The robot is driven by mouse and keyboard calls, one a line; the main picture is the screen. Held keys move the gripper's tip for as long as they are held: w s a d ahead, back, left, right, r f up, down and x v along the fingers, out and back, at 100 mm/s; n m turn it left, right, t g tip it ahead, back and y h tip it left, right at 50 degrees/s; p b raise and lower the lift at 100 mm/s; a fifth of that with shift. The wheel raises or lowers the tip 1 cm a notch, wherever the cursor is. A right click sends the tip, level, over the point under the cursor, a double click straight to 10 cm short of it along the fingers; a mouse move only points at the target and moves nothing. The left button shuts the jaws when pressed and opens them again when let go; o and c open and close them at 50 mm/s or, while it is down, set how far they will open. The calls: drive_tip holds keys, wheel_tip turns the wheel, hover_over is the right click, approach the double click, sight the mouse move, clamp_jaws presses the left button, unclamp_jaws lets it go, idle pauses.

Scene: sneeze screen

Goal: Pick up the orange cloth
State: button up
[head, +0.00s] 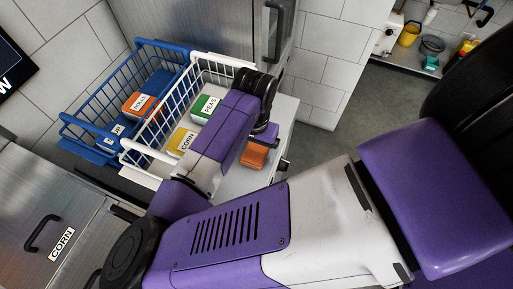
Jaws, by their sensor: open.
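An orange folded piece, which looks like the orange cloth (253,156), lies on the pale top of a white counter (232,183), close to its right edge. My gripper (262,142) points down just above and behind it in the head view, at the end of my purple arm. The gripper is open, but its fingertips are mostly hidden by the arm and are too small to make out. I cannot tell whether they touch the cloth.
A white wire basket (150,150) holds a green PEAS box (205,106) and a yellow CORN box (182,141). Left of it, a blue wire basket (80,122) holds an orange-labelled box (139,103). A steel CORN-labelled lid (38,215) is lower left. Grey floor (325,142) is clear at right.

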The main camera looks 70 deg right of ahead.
sight(255, 151)
drive_tip(key=shift+f, duration=0.5)
drive_tip(key=c, duration=1.5)
drive_tip(key=shift+o, duration=0.2)
wheel_tip(255, 151, up, 20)
